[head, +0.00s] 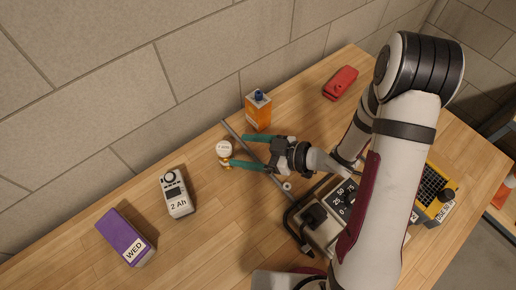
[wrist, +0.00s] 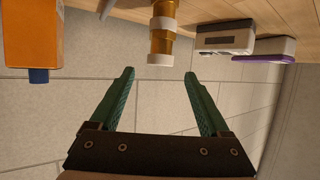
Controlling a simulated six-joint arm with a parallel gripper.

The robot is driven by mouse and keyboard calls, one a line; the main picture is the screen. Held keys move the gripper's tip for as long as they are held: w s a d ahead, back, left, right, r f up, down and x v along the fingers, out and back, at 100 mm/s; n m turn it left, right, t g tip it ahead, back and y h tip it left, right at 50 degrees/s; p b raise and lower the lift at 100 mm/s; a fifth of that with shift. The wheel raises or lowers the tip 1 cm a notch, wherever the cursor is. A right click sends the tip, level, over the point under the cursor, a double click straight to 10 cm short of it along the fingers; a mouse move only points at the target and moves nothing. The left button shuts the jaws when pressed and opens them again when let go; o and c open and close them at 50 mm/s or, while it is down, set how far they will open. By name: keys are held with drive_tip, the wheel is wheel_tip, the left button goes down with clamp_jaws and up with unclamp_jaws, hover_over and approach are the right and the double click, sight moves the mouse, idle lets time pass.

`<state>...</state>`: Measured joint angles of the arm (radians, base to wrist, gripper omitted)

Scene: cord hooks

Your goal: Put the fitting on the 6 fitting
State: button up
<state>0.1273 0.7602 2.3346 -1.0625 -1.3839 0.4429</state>
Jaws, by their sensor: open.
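A brass fitting with white bands (wrist: 163,38) shows in the wrist view, just beyond my fingertips and roughly centred between them. In the head view a round white-topped piece (head: 224,148) with brass below it is at my fingertips; the small print on its top is too small to read. My gripper (head: 234,150) has teal fingers spread wide, with nothing between them, and it also shows in the wrist view (wrist: 160,72). Neither finger visibly touches the brass fitting. I cannot make out a separate fitting marked 6.
An orange bottle (head: 258,110) with a blue cap stands close behind my gripper. A grey rod (head: 234,131) runs under it. A red case (head: 341,82) lies behind; a grey device (head: 320,235) stands in front.

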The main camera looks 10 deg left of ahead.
drive_tip(key=w+d+r+m+t+h, duration=0.25)
drive_tip(key=w+d+h, duration=0.2)
drive_tip(key=d, duration=0.35)
drive_tip(key=w+d+r+m+t+h, duration=0.25)
drive_tip(key=d+m+h, duration=0.2)
drive_tip(key=d, duration=0.35)
drive_tip(key=s+d+r+m+g+h, duration=0.1)
drive_tip(key=s+d+r+m+h, duration=0.25)
drive_tip(key=d+h, duration=0.2)
drive_tip(key=s+r+m+g, duration=0.2)
drive_tip(key=s+m+g, duration=0.2)
drive_tip(key=s+m, duration=0.55)
drive_tip(key=s+a+r+g+y, duration=0.2)
drive_tip(key=s+a, duration=0.6)
drive_tip(key=s, duration=0.5)
drive_tip(key=shift+s+a+m+g+y, duration=0.2)
drive_tip(key=shift+s+m+g+y, duration=0.1)
drive_tip(key=shift+g+y, duration=0.45)
